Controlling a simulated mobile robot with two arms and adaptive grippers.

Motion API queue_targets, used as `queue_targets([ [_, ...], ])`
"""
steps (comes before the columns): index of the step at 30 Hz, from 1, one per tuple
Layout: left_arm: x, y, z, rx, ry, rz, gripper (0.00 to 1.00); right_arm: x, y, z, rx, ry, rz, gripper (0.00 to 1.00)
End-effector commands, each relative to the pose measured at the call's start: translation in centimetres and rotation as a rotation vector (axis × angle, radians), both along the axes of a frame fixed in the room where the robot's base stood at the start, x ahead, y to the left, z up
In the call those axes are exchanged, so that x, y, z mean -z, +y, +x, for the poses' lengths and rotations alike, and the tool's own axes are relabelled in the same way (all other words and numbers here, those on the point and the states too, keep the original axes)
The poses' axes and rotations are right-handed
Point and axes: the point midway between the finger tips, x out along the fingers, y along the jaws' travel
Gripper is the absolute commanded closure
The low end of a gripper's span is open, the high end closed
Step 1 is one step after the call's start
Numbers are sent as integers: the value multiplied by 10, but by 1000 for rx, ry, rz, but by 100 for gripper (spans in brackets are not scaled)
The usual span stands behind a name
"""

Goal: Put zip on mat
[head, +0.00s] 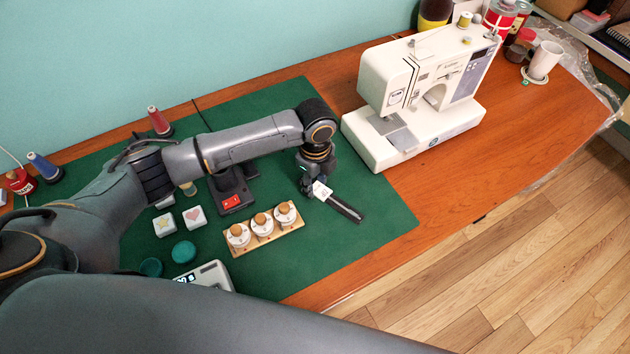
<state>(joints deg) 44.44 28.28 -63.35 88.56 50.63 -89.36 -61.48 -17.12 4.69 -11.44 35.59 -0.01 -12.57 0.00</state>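The zip (345,210), a narrow black strip with a white label at its upper left end, is over the right part of the dark green mat (376,236). My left gripper (309,188) points down at the labelled end of the zip. Its fingers are small and dark, and I cannot tell whether they are closed on the zip or only beside it. I also cannot tell whether the zip rests on the mat or is slightly above it. My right gripper is not in view.
A white sewing machine (420,90) stands right of the mat. A wooden holder with three white, wooden-topped pieces (263,231) lies left of the zip. A red-and-black device (232,200), decorated blocks (194,217) and thread spools (159,122) are further left. The table edge is in front.

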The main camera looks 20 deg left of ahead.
Motion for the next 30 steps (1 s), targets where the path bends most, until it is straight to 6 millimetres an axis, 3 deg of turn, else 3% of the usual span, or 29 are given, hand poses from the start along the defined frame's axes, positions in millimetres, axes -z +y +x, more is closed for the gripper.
queue_targets([
  [1,11,0,-7,1,16,4,50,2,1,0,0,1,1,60],
  [2,11,0,-7,1,16,5,44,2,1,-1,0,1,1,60],
  [21,7,0,-6,2,16,3,44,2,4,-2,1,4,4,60],
  [26,-9,0,-5,2,11,1,44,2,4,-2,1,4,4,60],
  [30,-39,0,-4,3,8,1,44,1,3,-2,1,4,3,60],
])
